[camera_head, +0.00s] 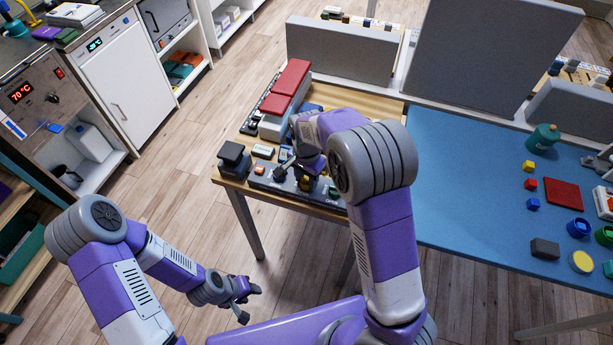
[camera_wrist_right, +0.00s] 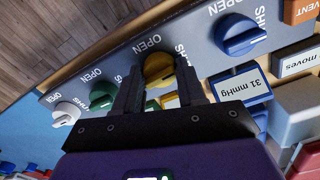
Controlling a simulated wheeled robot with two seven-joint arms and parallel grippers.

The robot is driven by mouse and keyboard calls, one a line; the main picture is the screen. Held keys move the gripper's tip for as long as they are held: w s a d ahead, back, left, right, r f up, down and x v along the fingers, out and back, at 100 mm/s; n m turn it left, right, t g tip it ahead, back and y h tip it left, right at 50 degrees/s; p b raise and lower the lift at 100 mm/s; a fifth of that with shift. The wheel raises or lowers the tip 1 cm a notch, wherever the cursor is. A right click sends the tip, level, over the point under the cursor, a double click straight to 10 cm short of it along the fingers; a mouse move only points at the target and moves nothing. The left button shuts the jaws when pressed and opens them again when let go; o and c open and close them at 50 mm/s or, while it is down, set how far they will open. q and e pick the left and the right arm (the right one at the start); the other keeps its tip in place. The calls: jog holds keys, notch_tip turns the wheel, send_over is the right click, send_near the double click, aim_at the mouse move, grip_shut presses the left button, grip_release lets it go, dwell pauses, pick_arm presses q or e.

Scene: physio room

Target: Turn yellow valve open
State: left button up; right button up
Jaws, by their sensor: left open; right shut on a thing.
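The yellow valve (camera_wrist_right: 158,66) is a round knob on a grey valve panel (camera_wrist_right: 196,50). In the right wrist view an OPEN label stands on its left and a partly hidden SHUT label on its right. My right gripper (camera_wrist_right: 160,74) is shut on the yellow valve, one finger on each side; its fingers hide part of the knob, so I cannot tell which way it points. In the head view my right arm reaches over the panel (camera_head: 270,182) and largely covers it. My left gripper (camera_head: 249,303) is open and empty, low over the floor, away from the table.
A blue knob (camera_wrist_right: 238,34) is to the right of the yellow one, by a "31 mmHg" display (camera_wrist_right: 240,84). Green (camera_wrist_right: 103,95) and white (camera_wrist_right: 67,112) knobs are to the left. Red-topped boxes (camera_head: 287,87) stand behind the panel; a blue mat (camera_head: 455,190) lies right.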

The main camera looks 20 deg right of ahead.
jog(key=n+p, duration=0.1)
jog(key=n, duration=0.2)
jog(key=shift+r+p, duration=0.1)
jog(key=shift+p, duration=0.2)
jog(key=n+p, duration=0.1)
jog(key=n, duration=0.3)
jog(key=shift+n, duration=0.4)
jog(key=n+p, duration=0.1)
jog(key=n, duration=0.3)
jog(key=shift+n+p, duration=0.6)
jog(key=shift+n, duration=1.9)
jog(key=o, duration=1.1)
jog(key=shift+c, duration=0.2)
